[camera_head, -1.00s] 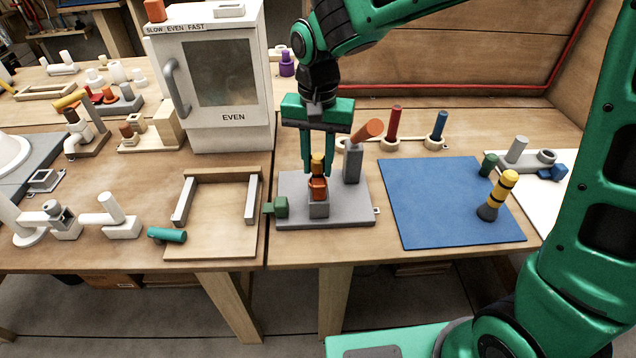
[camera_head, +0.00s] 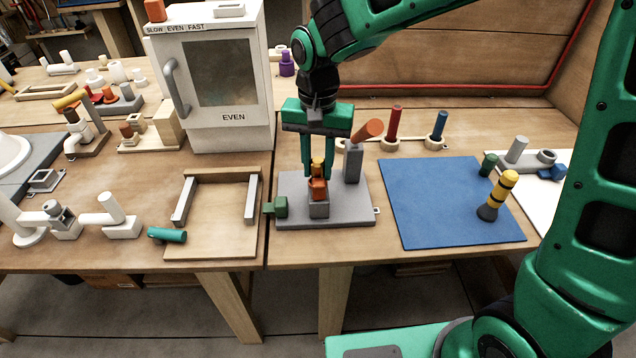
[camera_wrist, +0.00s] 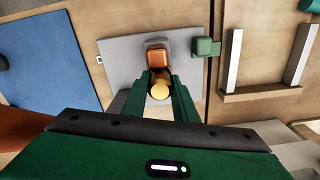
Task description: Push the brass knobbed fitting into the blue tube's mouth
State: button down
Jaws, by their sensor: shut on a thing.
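A brass-yellow knobbed fitting (camera_head: 317,165) is held between the fingers of my gripper (camera_head: 318,172); its round yellow top shows in the wrist view (camera_wrist: 160,90). My gripper points down and is shut on it. Directly below is an orange-red piece (camera_head: 318,190), upright on a grey block of the grey base plate (camera_head: 350,213). The fitting's lower end meets or overlaps this piece; how deep it sits is hidden. I see no blue tube under the fitting. A blue cylinder (camera_head: 440,124) stands in a wooden ring at the back right, apart from my gripper.
A grey post (camera_head: 353,163) with a tilted orange cylinder (camera_head: 367,130) stands close right of my gripper. A green block (camera_head: 280,206) is at the plate's left edge. The white cabinet (camera_head: 213,80) is behind left. A blue mat (camera_head: 450,215) lies right.

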jog(key=c, duration=1.3)
grip_release()
jog(key=shift+c, duration=0.2)
notch_tip(320, 180, up, 11)
jog(key=shift+w+f, duration=0.1)
jog(key=shift+f, duration=0.05)
